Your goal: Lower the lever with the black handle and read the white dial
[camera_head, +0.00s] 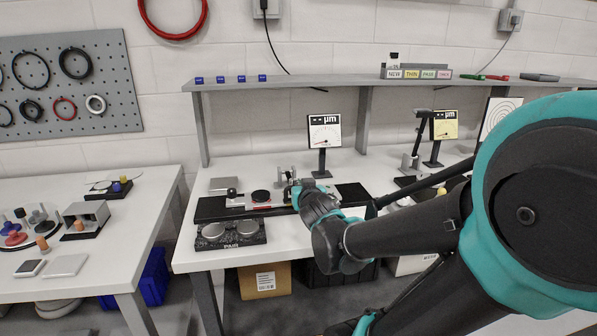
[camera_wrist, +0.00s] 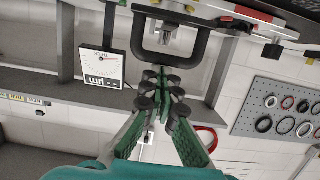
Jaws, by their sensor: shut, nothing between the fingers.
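The white dial (camera_head: 325,131) stands on a post behind the fixture; a needle shows, but its reading is too small to tell. It also shows, inverted, in the wrist view (camera_wrist: 102,64). A black U-shaped handle (camera_wrist: 212,64) lies just beyond my fingertips in the wrist view, around a metal piece (camera_wrist: 170,32). It looks like the lever's handle; contact with it cannot be told. My gripper (camera_wrist: 165,84) is shut and empty.
A black knob (camera_head: 232,192) and a black disc (camera_head: 261,196) are on the fixture's left. A two-disc block marked PAIR (camera_head: 231,246) sits in front. A yellow dial (camera_head: 444,125) stands right. A grey shelf (camera_head: 290,86) runs above the bench.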

